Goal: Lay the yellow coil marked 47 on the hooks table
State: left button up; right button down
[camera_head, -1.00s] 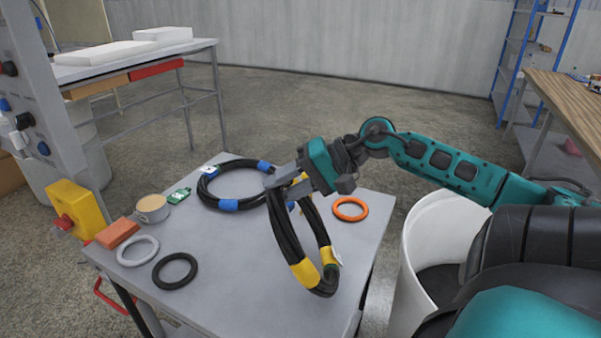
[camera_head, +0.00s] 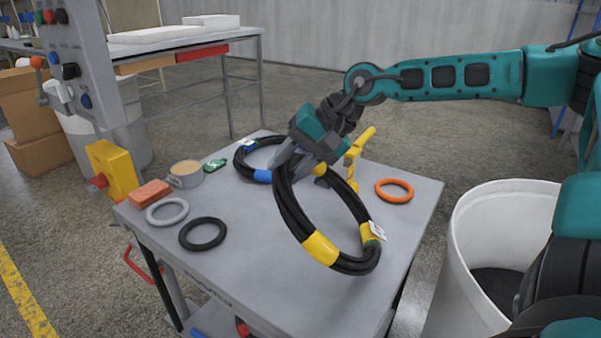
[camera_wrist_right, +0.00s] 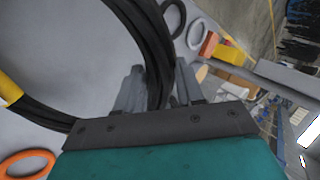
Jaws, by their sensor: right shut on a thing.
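My right gripper (camera_head: 287,163) is shut on a black hose coil with yellow bands (camera_head: 320,248), gripping it at its upper left. The coil hangs tilted over the grey table (camera_head: 262,283); I cannot tell whether its lower edge touches the top. It carries a white tag (camera_head: 377,231) whose number is too small to read. In the right wrist view, the hose of the yellow-banded coil (camera_wrist_right: 152,50) passes between the fingers (camera_wrist_right: 158,88). A second black coil with blue bands (camera_head: 242,165) lies behind it, partly hidden. My left gripper is out of view.
On the table are an orange ring (camera_head: 394,191), a black ring (camera_head: 203,234), a grey ring (camera_head: 167,211), a tan-topped cup (camera_head: 186,173), an orange block (camera_head: 150,193) and a yellow upright piece (camera_head: 354,160). A white bin (camera_head: 470,250) stands right. Another table (camera_head: 190,45) stands behind.

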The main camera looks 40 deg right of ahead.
jog(key=shift+g+h, duration=0.7)
jog(key=b+x, duration=0.3)
jog(key=x, duration=0.1)
jog(key=shift+w+a, duration=0.2)
jog(key=shift+a, duration=0.05)
jog(key=w+a+f+g+h+b, duration=0.1)
jog(key=f, duration=0.2)
jog(key=w+a+f+g+h+b, duration=0.1)
jog(key=f+b, duration=0.1)
jog(key=f, duration=0.1)
jog(key=w+a+f+g+h+b, duration=0.1)
jog(key=f+b, duration=0.1)
jog(key=f, duration=0.1)
jog(key=shift+a+f+g+h, duration=0.15)
jog(key=shift+f+g+h, duration=0.15)
jog(key=shift+f+h, duration=0.1)
jog(key=shift+w+a+f+b, duration=0.1)
jog(key=shift+f+b, duration=0.45)
jog(key=shift+b, duration=0.05)
jog(key=shift+f+g+h, duration=0.15)
jog(key=shift+g+h, duration=0.15)
jog(key=c, duration=1.1)
grip_release()
jog(key=o, duration=0.5)
jog(key=shift+f, duration=0.1)
